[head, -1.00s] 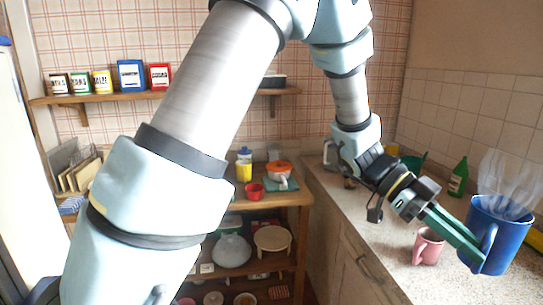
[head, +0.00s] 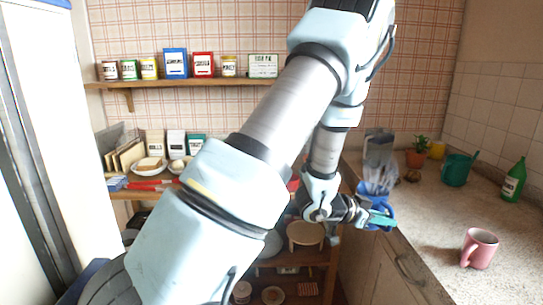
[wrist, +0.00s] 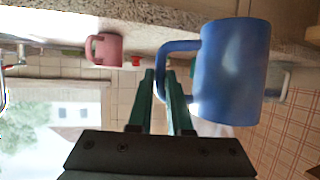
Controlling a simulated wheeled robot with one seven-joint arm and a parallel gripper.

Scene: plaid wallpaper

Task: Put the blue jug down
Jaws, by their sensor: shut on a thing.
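The blue jug (wrist: 236,72) fills the right of the wrist view, with its handle between the green fingers of my gripper (wrist: 160,78). My gripper (head: 382,218) is shut on the handle. In the head view the blue jug (head: 378,211) is partly hidden behind my wrist. It is at the left edge of the counter (head: 425,225), near the wooden shelf unit, and I cannot tell whether it touches any surface. Pale translucent wisps show above it.
A pink mug (head: 479,248) stands on the counter at the right. A green bottle (head: 514,181), a green pot (head: 456,169), a potted plant (head: 416,156) and a glass blender-like jar (head: 378,148) stand further back. The middle of the counter is clear.

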